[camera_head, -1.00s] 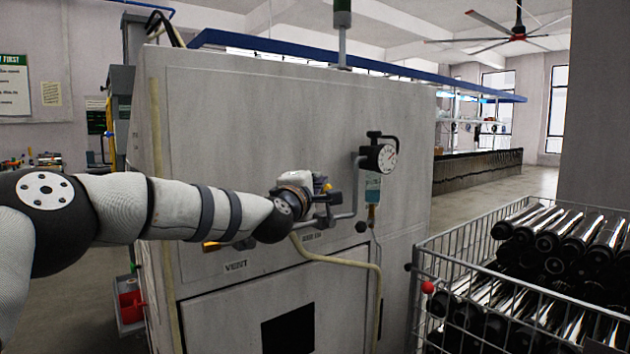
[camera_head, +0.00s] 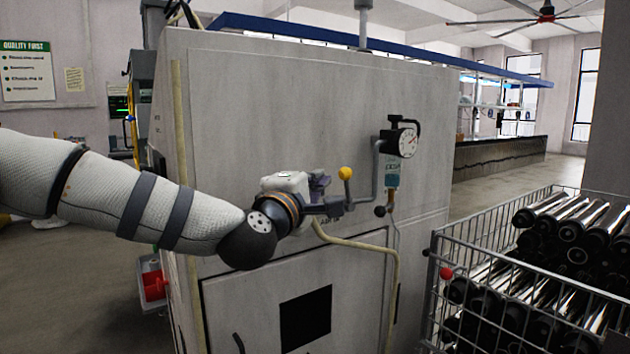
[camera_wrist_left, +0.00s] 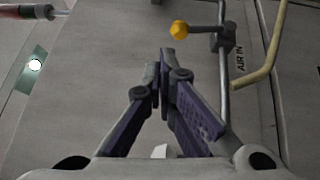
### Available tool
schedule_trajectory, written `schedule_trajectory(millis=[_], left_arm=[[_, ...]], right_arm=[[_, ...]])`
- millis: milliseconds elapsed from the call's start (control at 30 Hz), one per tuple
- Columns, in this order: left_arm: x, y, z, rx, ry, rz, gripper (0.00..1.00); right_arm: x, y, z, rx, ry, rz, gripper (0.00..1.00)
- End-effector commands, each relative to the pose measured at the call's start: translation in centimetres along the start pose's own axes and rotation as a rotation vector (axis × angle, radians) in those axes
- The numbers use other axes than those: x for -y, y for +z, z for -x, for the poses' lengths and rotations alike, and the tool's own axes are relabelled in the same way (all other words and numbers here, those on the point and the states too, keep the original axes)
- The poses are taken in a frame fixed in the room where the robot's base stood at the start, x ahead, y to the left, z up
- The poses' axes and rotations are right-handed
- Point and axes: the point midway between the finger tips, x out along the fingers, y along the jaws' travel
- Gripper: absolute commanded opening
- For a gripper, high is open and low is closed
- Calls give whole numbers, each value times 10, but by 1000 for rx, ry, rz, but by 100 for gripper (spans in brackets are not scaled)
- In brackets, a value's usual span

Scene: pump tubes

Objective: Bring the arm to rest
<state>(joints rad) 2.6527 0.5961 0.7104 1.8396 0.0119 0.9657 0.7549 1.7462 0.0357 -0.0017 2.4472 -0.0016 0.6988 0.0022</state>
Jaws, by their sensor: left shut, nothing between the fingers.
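My left arm comes in from the left in the head view. Its gripper (camera_head: 320,184) is in front of the grey machine cabinet (camera_head: 290,100), beside the valve's yellow knob (camera_head: 346,173). In the left wrist view, the purple fingers of my left gripper (camera_wrist_left: 163,65) are together and empty. The yellow knob (camera_wrist_left: 179,29) is above and to the right of the fingertips there, visibly apart from them. The head view does not show the finger gap clearly. My right gripper is out of view.
A pressure gauge (camera_head: 403,141) and pipes stick out from the cabinet just right of the gripper. A yellow hose (camera_head: 360,263) runs below it. A wire crate (camera_head: 489,224) of black cylinders stands at the right. Open floor (camera_head: 70,290) lies at the left.

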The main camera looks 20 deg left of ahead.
Motion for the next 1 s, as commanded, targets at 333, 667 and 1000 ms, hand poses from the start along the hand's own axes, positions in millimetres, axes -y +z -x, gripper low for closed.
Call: schedule_trajectory(millis=[333,667,1000], left_arm=[[0,0,3,0,-1,0,0],[100,23,29,83,-204,-161,0],[359,40,240,493,-846,-643,0]], right_arm=[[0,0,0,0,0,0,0],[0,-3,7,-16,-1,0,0],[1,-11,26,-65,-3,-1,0]])
